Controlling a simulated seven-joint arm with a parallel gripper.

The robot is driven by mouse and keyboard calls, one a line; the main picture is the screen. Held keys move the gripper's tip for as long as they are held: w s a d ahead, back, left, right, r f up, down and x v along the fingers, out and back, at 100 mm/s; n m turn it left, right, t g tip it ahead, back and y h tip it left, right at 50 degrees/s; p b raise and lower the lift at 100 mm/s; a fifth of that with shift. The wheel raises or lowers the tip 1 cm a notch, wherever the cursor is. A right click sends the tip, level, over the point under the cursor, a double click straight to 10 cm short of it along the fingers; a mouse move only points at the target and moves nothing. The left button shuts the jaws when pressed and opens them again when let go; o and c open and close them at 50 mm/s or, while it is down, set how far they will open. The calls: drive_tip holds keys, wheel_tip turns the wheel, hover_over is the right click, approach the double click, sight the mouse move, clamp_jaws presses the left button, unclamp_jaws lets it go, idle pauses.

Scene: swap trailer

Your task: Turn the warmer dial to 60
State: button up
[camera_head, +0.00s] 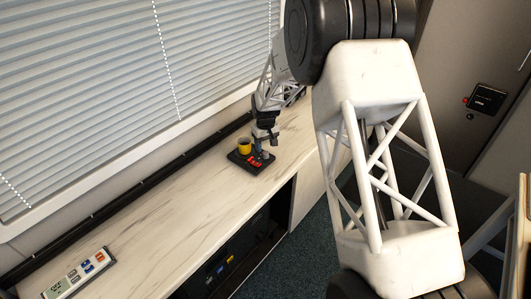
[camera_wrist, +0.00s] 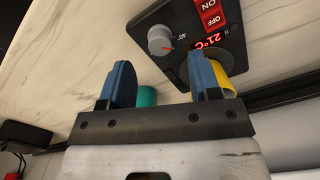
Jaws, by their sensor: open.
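The warmer (camera_head: 243,163) is a black plate on the counter below the window blinds, with a yellow cup (camera_head: 245,146) standing on it. In the wrist view the warmer (camera_wrist: 180,68) shows its grey dial (camera_wrist: 161,38), with a red pointer close to a "40" mark. Its red display (camera_wrist: 211,40) reads 21°C, and a red ON switch (camera_wrist: 210,12) is beside it. My gripper (camera_wrist: 162,75) is open and empty. Its blue fingers are apart, with the dial beyond the tips. The yellow cup (camera_wrist: 228,77) is partly hidden behind the right finger.
A teal object (camera_wrist: 147,96) shows between the fingers. A white remote-like panel (camera_head: 78,275) lies at the near left end of the marble-look counter (camera_head: 165,240). A dark rail (camera_head: 130,198) runs along the wall. The counter between panel and warmer is clear.

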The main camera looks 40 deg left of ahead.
sight(266, 152)
drive_tip(key=shift+f, duration=2.35)
drive_tip(key=c, duration=0.9)
